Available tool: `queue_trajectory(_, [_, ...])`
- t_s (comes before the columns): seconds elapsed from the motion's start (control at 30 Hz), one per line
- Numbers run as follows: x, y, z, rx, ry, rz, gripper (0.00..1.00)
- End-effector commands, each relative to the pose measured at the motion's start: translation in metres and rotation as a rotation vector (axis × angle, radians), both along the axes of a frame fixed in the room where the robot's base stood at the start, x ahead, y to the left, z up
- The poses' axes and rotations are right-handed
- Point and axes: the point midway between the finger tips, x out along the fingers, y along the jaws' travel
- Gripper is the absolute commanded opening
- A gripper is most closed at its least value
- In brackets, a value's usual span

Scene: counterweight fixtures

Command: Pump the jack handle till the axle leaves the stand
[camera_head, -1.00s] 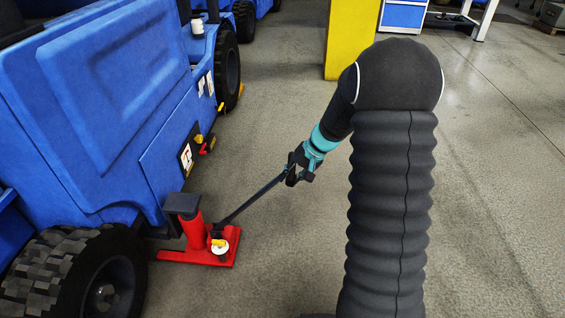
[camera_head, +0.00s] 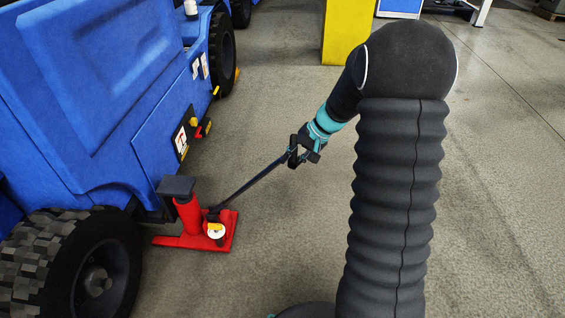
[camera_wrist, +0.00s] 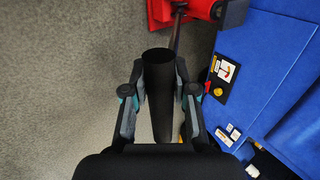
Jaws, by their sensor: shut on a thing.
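The red jack (camera_head: 188,214) stands on the floor beside the blue vehicle, just right of its near wheel, with a dark pad on top against the vehicle's lower side. Its dark handle (camera_head: 252,182) slopes up to the right from the jack's base. My gripper (camera_head: 304,151) is shut on the upper end of the handle. In the wrist view, the thick black handle grip (camera_wrist: 159,100) lies between both fingers, and the red jack (camera_wrist: 182,10) shows at the top edge. I cannot make out the axle or a separate stand, nor any gap between them.
The blue vehicle (camera_head: 95,85) fills the left, with a dark near wheel (camera_head: 85,262). A small white and yellow part (camera_head: 215,231) sits on the jack's base. A yellow post (camera_head: 347,35) stands behind my arm. The floor right of the jack is clear.

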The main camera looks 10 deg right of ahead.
Motion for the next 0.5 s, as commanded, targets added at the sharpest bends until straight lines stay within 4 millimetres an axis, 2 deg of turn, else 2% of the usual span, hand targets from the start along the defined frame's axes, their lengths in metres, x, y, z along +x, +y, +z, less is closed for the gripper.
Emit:
queue_trajectory(0.03, [-0.005, -0.005, -0.018, 0.017, 0.004, 0.0, 0.0])
queue_trajectory(0.2, [-0.011, -0.023, -0.037, 0.072, -0.014, 0.002, 0.0])
queue_trajectory(0.33, [-0.015, -0.035, -0.047, 0.112, -0.025, 0.003, 0.0])
queue_trajectory(0.5, [-0.017, -0.042, -0.047, 0.13, -0.034, 0.005, 0.0])
